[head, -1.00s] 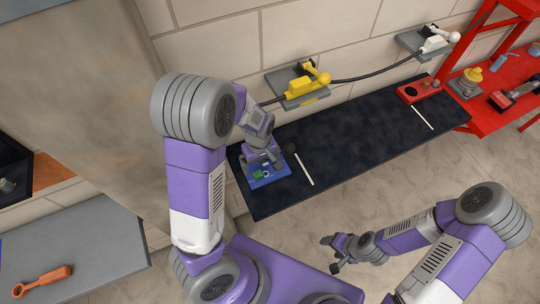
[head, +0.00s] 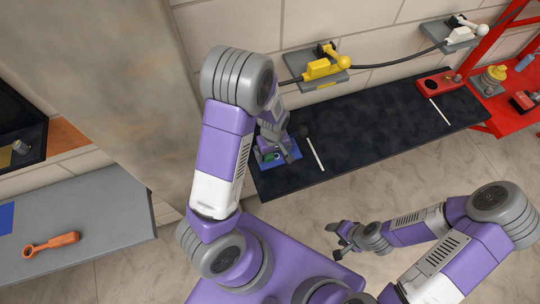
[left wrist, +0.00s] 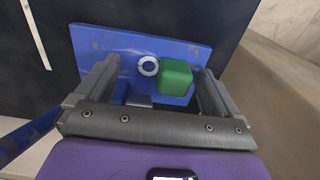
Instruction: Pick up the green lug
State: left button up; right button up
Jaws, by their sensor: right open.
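The green lug (left wrist: 175,77) is a small green block on a blue tray (left wrist: 115,42), seen between the fingers of my left gripper (left wrist: 155,82) in the left wrist view. The lug lies closer to the right finger, with a visible gap to the left finger. In the head view the lug (head: 269,156) is partly covered by my left gripper (head: 272,150), which is low over the blue tray (head: 290,160). The left gripper is open. My right gripper (head: 340,240) is open and empty over the floor, away from the bench.
A white ring (left wrist: 148,66) lies beside the lug. The tray sits at the left end of a dark bench (head: 370,130). A white strip (head: 315,154) lies to its right. A yellow device (head: 325,67) is on the wall shelf. The middle of the bench is clear.

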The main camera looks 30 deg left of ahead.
pick_arm(q)
jog(key=c, duration=1)
jog(key=shift+c, duration=0.2)
jog(key=shift+r, duration=0.1)
